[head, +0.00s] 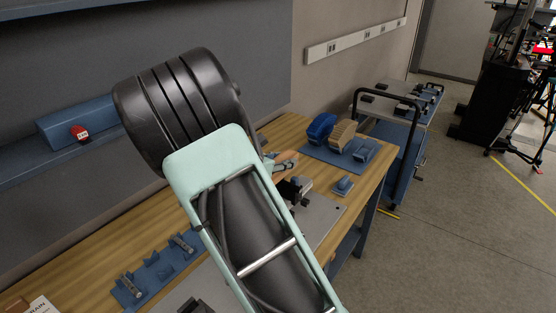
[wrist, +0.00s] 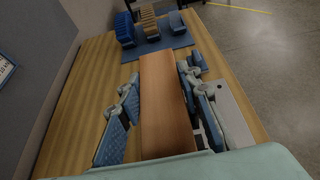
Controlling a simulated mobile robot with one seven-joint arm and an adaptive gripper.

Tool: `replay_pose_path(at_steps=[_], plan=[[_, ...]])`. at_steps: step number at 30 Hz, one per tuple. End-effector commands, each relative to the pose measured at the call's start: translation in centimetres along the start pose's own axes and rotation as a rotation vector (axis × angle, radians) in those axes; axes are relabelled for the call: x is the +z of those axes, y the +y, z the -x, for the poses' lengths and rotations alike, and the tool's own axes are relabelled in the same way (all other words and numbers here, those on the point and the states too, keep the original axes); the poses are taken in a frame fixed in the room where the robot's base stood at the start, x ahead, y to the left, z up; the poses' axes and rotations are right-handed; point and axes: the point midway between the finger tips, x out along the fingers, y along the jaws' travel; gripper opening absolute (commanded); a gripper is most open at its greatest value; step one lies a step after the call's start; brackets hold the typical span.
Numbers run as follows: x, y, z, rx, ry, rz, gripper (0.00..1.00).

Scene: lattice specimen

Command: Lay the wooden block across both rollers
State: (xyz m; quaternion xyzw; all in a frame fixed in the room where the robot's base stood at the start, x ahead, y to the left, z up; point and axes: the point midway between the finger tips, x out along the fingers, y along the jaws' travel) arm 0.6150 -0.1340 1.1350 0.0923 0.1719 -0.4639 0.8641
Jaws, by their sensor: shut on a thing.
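The wooden block (wrist: 163,105) is a long reddish-brown piece in the wrist view, between the two blue-padded fingers of my gripper (wrist: 158,82). The fingers are shut on its sides. In the head view only a small part of the block (head: 285,156) shows past my arm, above the bench. Two grey metal rollers, one nearer (head: 131,285) and one farther (head: 182,242), sit apart on a blue base (head: 150,274) at the lower left of the head view. The rollers are not visible in the wrist view.
A blue mat (head: 325,156) at the bench's far end holds a blue ribbed piece (head: 321,128), a tan ribbed piece (head: 342,135) and a smaller blue piece (head: 362,153). A grey plate (head: 322,213) lies near the front edge. A cart (head: 402,122) stands beyond the bench.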

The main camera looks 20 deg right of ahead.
Motion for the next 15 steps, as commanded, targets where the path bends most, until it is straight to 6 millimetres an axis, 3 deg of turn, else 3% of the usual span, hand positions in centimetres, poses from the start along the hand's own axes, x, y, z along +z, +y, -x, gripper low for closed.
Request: replay_pose_path(at_steps=[15], plan=[[-4.6, 0.0, -1.9, 0.001, 0.000, 0.001, 0.05]])
